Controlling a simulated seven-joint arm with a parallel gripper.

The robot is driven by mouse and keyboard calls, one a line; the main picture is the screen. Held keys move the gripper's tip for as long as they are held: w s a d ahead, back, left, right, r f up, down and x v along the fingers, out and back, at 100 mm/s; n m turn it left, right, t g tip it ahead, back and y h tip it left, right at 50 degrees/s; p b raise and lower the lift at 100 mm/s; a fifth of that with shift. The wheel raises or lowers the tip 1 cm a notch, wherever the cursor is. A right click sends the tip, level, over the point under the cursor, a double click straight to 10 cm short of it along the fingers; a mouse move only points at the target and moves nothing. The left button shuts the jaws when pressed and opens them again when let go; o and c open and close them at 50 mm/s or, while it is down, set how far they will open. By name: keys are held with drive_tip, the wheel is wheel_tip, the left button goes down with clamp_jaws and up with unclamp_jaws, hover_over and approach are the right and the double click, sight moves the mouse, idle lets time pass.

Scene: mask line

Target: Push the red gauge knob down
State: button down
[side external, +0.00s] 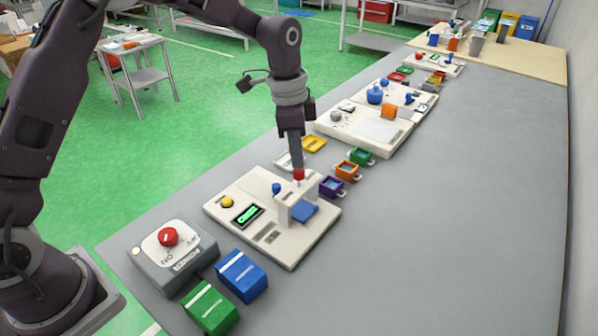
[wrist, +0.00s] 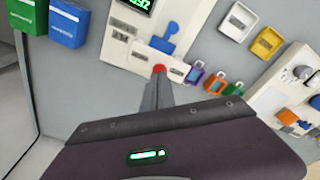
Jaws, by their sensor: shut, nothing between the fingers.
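The red gauge knob (side external: 299,174) sits on top of a white bracket (side external: 290,207) on a cream panel (side external: 243,194). It also shows in the wrist view (wrist: 159,69), right at the fingertips. My gripper (side external: 297,166) is shut and empty, pointing straight down with its tips at the top of the knob. In the wrist view the shut fingers (wrist: 158,80) end at the knob's edge; whether they touch it I cannot tell. A blue plate (side external: 304,211) lies under the bracket, with a blue figure-like piece on it in the wrist view (wrist: 163,42).
The panel also carries a blue-topped lever (side external: 276,188), a yellow button (side external: 227,202) and a lit green display (side external: 247,215). A grey box with a red button (side external: 168,237) and blue (side external: 242,274) and green (side external: 210,307) boxes stand in front. Small coloured trays (side external: 331,186) lie close behind. The table's right side is clear.

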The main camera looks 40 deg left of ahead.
drive_tip(key=shift+f, duration=1.55)
drive_tip(key=shift+s+a+r, duration=0.3)
drive_tip(key=shift+s+a, duration=0.2)
drive_tip(key=shift+a, duration=0.05)
drive_tip(key=shift+s+a+r, duration=0.25)
drive_tip(key=shift+s+a, duration=0.2)
drive_tip(key=shift+a, duration=0.1)
wheel_tip(320, 180, up, 7)
drive_tip(key=shift+s+a, duration=0.2)
drive_tip(key=shift+a, duration=0.1)
drive_tip(key=shift+r, duration=0.1)
